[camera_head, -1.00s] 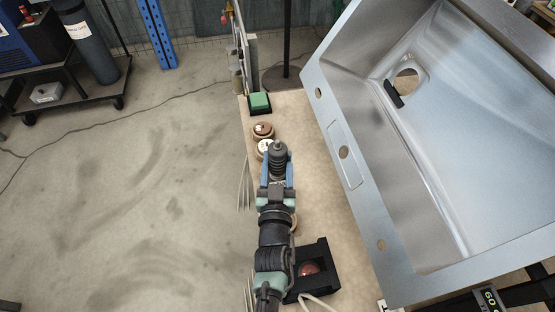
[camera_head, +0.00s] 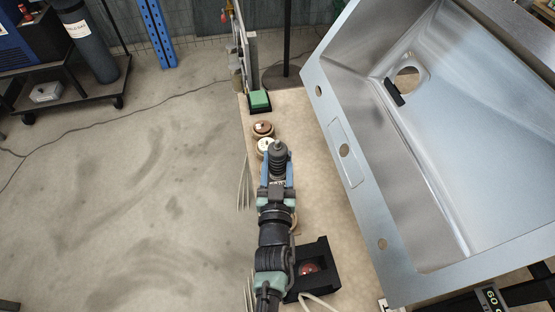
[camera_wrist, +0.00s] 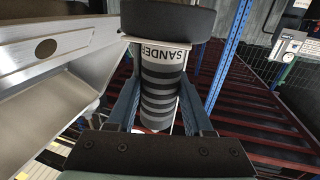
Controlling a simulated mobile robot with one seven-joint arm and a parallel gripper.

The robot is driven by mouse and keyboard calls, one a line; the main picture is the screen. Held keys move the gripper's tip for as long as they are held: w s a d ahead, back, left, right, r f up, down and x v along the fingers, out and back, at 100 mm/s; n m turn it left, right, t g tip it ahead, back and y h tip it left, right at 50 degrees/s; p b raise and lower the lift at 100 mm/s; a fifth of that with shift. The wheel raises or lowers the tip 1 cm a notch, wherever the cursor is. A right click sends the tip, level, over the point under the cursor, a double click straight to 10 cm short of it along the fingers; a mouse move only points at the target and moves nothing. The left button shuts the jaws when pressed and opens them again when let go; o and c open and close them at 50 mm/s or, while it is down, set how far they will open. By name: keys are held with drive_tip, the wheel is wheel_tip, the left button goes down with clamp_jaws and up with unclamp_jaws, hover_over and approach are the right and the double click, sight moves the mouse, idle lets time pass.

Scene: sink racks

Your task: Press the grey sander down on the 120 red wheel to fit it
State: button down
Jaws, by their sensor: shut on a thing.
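The grey sander (camera_head: 279,160) has a dark ribbed body. In the wrist view the sander (camera_wrist: 161,72) shows a white band lettered SANDER and a wide black round end. My gripper (camera_head: 277,182) is shut on its body, with one blue finger on each side. In the head view the sander is over the narrow bench, just in front of a pale wheel (camera_head: 266,145). A brownish-red wheel (camera_head: 263,128) lies behind that one. A dark red round thing (camera_head: 309,268) sits in a black holder nearer to me. I cannot read a 120, nor tell whether the sander touches a wheel.
A large steel sink (camera_head: 350,190) stands tilted close on the right. A green block (camera_head: 259,100) is at the bench's (camera_head: 318,205) far end. Part of another round thing (camera_head: 295,222) shows beside my arm. The floor (camera_head: 130,210) to the left is open.

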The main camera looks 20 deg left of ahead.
sight(277, 147)
drive_tip(key=shift+f+b, duration=0.85)
drive_tip(key=shift+r, duration=0.1)
idle(0.5)
drive_tip(key=shift+r+p, duration=4)
drive_tip(key=shift+p, duration=0.05)
drive_tip(key=shift+f, duration=0.1)
